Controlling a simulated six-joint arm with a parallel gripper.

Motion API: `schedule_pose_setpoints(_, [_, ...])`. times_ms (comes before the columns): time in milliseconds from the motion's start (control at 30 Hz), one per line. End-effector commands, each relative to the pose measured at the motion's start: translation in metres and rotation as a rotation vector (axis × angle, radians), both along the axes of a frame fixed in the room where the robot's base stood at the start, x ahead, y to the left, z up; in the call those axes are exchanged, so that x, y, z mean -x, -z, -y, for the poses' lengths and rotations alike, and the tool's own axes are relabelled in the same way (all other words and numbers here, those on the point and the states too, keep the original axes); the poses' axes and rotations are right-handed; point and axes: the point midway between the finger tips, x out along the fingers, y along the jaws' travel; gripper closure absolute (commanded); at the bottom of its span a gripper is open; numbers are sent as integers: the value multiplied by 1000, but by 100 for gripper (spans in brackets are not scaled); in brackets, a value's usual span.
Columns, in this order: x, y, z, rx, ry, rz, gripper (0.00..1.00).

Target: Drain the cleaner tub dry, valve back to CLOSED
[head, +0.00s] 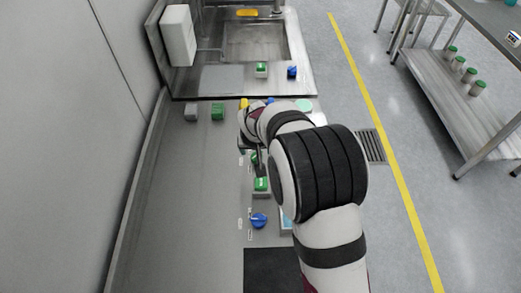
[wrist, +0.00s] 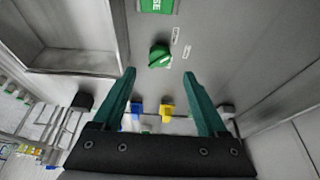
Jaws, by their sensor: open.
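In the head view my gripper (head: 260,165) is low over the panel and largely hidden by my own arm. A blue knob (head: 258,220) sits nearer on the same panel. A grey open basin (wrist: 72,62) lies left of the green knob in the wrist view; I cannot tell whether it is the cleaner tub. No liquid level is readable.
A green labelled block (wrist: 157,5) ending in "SE" lies beyond the knob. Blue (wrist: 137,110) and yellow (wrist: 167,111) parts show between the fingers' bases. A steel sink (head: 255,42) stands at the back. A shelved table (head: 450,85) is at the right; open floor lies between.

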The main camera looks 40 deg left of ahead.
Motion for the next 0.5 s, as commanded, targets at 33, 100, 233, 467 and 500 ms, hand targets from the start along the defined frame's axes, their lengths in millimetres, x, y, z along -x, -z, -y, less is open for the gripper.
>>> schedule_pose_setpoints(33, [-4,14,-3,3,0,-1,24])
schedule_pose_setpoints(100, [-8,30,-8,1,1,-2,24])
schedule_pose_setpoints(233, [-15,52,-15,0,2,-1,24])
schedule_pose_setpoints(467, [-20,67,-20,-2,1,0,24])
schedule_pose_setpoints(500, [-20,68,-20,-2,1,0,24])
